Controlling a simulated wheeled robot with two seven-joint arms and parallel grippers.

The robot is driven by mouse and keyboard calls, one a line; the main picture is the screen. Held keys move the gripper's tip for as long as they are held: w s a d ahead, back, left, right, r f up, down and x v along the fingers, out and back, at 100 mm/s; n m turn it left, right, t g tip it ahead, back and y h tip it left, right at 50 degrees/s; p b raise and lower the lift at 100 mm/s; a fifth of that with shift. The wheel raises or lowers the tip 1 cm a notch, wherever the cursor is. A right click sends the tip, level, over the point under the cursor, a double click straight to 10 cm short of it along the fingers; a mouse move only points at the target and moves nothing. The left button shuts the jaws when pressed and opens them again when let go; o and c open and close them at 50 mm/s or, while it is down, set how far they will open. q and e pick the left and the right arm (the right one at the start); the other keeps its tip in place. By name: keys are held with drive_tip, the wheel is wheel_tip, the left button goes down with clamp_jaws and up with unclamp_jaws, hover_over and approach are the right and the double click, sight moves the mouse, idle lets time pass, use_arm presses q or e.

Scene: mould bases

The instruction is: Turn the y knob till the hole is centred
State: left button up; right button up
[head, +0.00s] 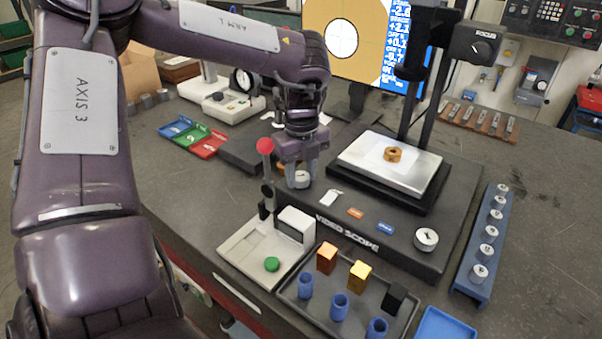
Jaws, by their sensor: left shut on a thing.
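My left gripper (299,174) reaches down at the left side of the video scope (375,240) and is shut on a silver-topped knob (301,179). The knob's lettering is too small to read. Another silver knob (426,238) sits at the scope's front right corner, with no gripper on it. A brass-coloured part (393,154) with a hole lies on the bright stage plate (412,174). The screen (370,22) shows the hole as a white circle (342,38) with crosshair lines on an orange field, beside a blue readout. My right gripper is not in view.
A lever with a red ball (265,146) stands close to my left gripper. A black tray (320,310) with blue cups and small blocks lies in front. A blue rack (476,255) of silver knobs is at the right. Coloured trays (190,137) lie at the left.

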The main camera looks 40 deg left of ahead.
sight(301, 175)
use_arm(q)
drive_tip(key=shift+r+m, duration=0.1)
drive_tip(key=shift+m, duration=0.7)
drive_tip(key=o, duration=0.9)
drive_tip(key=shift+o, duration=0.4)
wheel_tip(301, 175, up, 8)
drive_tip(key=shift+f+b, duration=0.15)
drive_tip(key=shift+b, duration=0.3)
